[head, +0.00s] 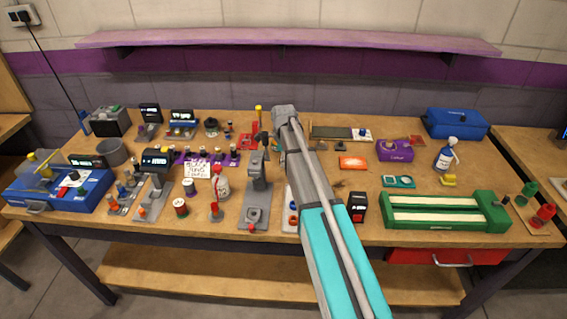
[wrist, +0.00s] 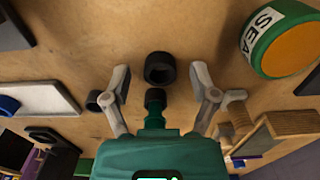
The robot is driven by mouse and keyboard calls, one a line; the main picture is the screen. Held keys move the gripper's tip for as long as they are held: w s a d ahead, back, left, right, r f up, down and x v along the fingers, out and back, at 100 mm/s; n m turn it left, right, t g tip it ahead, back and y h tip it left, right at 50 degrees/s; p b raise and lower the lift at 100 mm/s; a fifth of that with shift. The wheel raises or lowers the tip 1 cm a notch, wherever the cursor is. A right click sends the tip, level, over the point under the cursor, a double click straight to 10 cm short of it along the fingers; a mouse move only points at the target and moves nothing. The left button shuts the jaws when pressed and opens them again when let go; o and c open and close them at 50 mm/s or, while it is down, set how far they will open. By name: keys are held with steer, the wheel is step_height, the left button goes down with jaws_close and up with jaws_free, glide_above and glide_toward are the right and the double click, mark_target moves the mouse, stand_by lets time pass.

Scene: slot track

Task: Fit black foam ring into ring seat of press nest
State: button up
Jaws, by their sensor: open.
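A black ring (wrist: 160,57), likely the foam ring, lies on the bench in the wrist view, just beyond and between the spread fingers. My gripper (wrist: 161,82) is open, with nothing between its fingertips. A short green stem with a black tip (wrist: 155,97) shows nearer, between the fingers; I cannot tell what it belongs to. I cannot tell whether this is the press nest. The black ring cannot be made out there.
In the wrist view, a green can (wrist: 252,42) with an orange face is at upper right, a wooden block (wrist: 283,135) at lower right. A dark ring (wrist: 104,100) sits beside the left finger; a pale plate (wrist: 45,98) lies farther left. A green long fixture (head: 440,223) stands front right.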

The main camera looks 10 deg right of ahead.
steer(key=shift+c, duration=0.3)
steer(key=c, duration=0.8)
steer(key=shift+r, duration=0.15)
step_height(320, 180, up, 10)
steer(key=p, duration=1)
stand_by(0.5)
